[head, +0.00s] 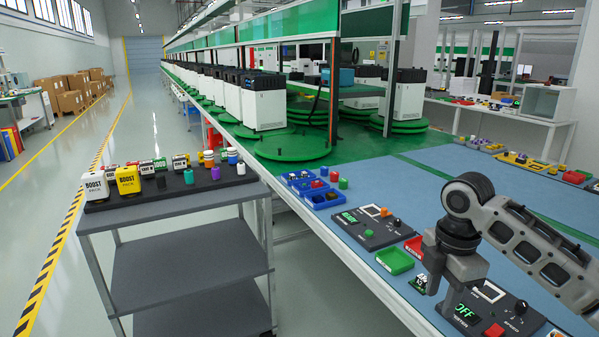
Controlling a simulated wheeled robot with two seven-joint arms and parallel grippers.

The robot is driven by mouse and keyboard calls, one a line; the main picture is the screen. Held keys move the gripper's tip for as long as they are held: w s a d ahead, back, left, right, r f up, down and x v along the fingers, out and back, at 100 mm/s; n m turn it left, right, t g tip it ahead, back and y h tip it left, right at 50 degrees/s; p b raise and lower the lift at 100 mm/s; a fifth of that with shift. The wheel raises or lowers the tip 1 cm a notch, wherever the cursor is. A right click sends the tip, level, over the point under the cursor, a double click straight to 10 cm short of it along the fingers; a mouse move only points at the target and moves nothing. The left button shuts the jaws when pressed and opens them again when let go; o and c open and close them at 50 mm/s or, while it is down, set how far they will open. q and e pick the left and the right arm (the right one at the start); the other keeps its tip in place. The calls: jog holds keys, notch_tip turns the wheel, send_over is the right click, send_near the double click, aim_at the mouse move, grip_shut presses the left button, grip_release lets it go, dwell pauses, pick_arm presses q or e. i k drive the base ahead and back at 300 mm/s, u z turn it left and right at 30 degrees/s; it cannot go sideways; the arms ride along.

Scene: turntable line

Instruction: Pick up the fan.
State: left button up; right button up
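I cannot make out a fan for certain in the head view. A small dark and green part with a white bit (418,283) lies on the blue bench top, just left of my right gripper; it is too small to tell what it is. My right gripper (441,293) points down low over the bench, beside a black panel marked OFF (513,316). Its two fingers appear apart, with nothing seen between them. It hides part of the bench and the panel's left end. My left gripper is not in view.
A green tray (395,261) and a red box (414,246) lie left of the gripper. Another black panel (381,236) and blue bins (320,197) are farther back. A grey cart (177,205) carries small packs. The blue bench top behind is mostly clear.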

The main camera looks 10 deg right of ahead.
aim_at(302, 188)
jog(key=i, duration=2.55)
jog(key=u, duration=0.55)
